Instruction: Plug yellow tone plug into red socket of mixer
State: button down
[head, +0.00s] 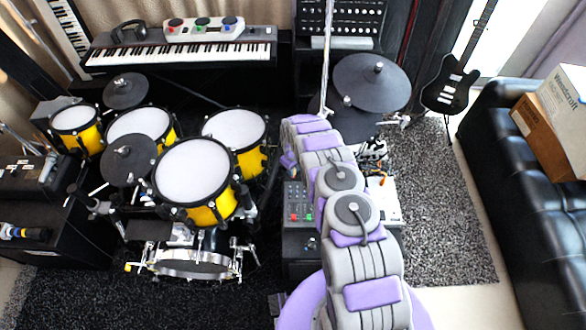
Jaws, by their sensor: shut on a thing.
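The dark mixer (299,200) lies on a black stand in the centre, just left of my arm. My gripper (374,152) is small and partly hidden behind my arm, above a white surface right of the mixer. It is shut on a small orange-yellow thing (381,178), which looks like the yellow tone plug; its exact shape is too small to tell. The gripper and this thing are apart from the red socket, farther right and back.
A yellow drum kit (195,172) stands left of the mixer, with dark cymbals (371,82) behind my arm. A keyboard (180,54) is at the back. A guitar (450,92) and black sofa (540,170) are at the right. Grey carpet (440,200) is clear between.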

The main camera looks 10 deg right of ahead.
jog(key=shift+f+b, duration=0.35)
jog(key=shift+f, duration=0.75)
jog(key=c, duration=0.9)
grip_release()
notch_tip(320, 180, up, 18)
jog(key=p, duration=0.4)
jog(key=shift+f, duration=0.25)
